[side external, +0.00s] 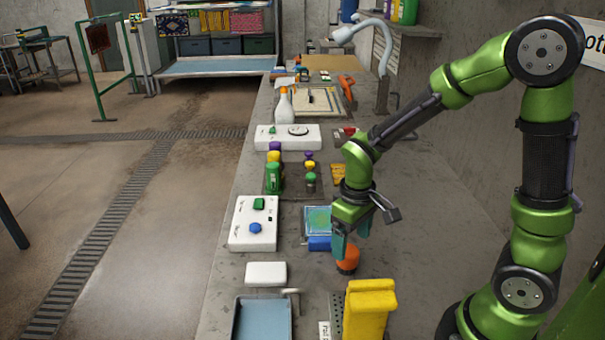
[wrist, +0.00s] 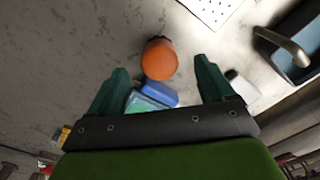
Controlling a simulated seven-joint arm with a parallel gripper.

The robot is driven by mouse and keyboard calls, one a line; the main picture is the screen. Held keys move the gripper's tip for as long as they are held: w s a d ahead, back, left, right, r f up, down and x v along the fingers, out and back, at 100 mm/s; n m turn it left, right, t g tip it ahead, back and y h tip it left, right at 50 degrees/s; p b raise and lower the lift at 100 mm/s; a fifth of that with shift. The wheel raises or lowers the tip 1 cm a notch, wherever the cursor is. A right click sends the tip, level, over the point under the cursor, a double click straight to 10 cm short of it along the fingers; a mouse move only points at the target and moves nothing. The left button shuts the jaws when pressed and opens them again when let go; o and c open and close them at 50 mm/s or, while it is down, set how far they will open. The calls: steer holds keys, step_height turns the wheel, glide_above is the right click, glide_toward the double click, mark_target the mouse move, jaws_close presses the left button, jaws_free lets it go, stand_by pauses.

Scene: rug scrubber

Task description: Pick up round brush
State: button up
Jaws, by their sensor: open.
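The round brush, with an orange rounded top, stands on the grey counter (side external: 430,230) below my gripper. It shows in the side view (side external: 348,262) and in the wrist view (wrist: 160,60); a darker part shows at its edge. My gripper (side external: 350,242) has two teal fingers, spread apart with nothing held. In the wrist view, the brush lies in line with the gap between the fingertips (wrist: 162,68). In the side view, the fingertips are close to the top of the brush. I cannot tell the exact gap.
A blue block (side external: 319,243) and a blue-green pad (side external: 317,219) lie just beyond the brush. A yellow object (side external: 370,308) stands nearer the camera. A white block (side external: 266,273) and a blue tray (side external: 235,318) are left. The counter right of the brush is clear.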

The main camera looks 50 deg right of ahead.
mark_target(348, 250)
steer(key=shift+w+d+f, duration=0.1)
steer(key=shift+w+f, duration=0.05)
steer(key=shift+f, duration=1.6)
steer(key=shift+w+f, duration=0.15)
steer(key=shift+f, duration=1.55)
steer(key=c, duration=1.2)
steer(key=shift+o, duration=0.2)
steer(key=shift+r, duration=0.1)
step_height(348, 250, up, 10)
steer(key=shift+f, duration=0.1)
